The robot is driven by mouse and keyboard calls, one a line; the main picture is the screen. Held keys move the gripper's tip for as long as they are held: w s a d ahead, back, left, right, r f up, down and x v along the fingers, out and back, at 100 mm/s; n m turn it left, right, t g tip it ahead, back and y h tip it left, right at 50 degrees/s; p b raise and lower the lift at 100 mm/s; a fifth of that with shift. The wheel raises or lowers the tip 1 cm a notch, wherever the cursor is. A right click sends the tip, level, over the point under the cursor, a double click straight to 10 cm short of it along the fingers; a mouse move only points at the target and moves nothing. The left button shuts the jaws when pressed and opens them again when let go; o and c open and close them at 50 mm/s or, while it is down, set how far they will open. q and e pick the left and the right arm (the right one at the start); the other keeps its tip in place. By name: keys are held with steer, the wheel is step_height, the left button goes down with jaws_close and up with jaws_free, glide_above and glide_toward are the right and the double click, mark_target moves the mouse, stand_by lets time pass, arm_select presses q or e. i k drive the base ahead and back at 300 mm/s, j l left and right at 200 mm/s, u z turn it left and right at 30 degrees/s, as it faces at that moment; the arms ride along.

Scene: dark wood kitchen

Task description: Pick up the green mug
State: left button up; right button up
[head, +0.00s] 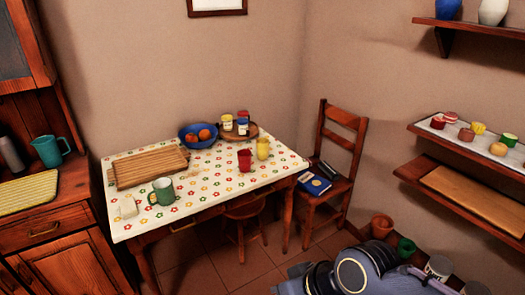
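The green mug (163,191) stands upright on the front left part of the table, on a white cloth with a flower pattern (225,187). Its handle points left. Nothing covers the mug. Grey and black arm links of mine show at the bottom right, well away from the table. Neither of my grippers is in view.
A blue bowl of fruit (190,140), a round wooden tray with jars (251,136), a red cup (244,160) and a yellow cup (263,148) stand farther back. A chair (346,137) is right of the table. A teal pitcher (48,151) stands on the left counter.

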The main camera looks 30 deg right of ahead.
mark_target(161, 194)
steer(key=i+j, duration=0.4)
steer(key=i, duration=0.25)
steer(key=i+j+z, duration=0.1)
steer(key=i+j, duration=0.25)
steer(key=i, duration=0.3)
steer(key=i+j, duration=0.45)
steer(key=i, duration=0.15)
steer(key=l+z, duration=0.05)
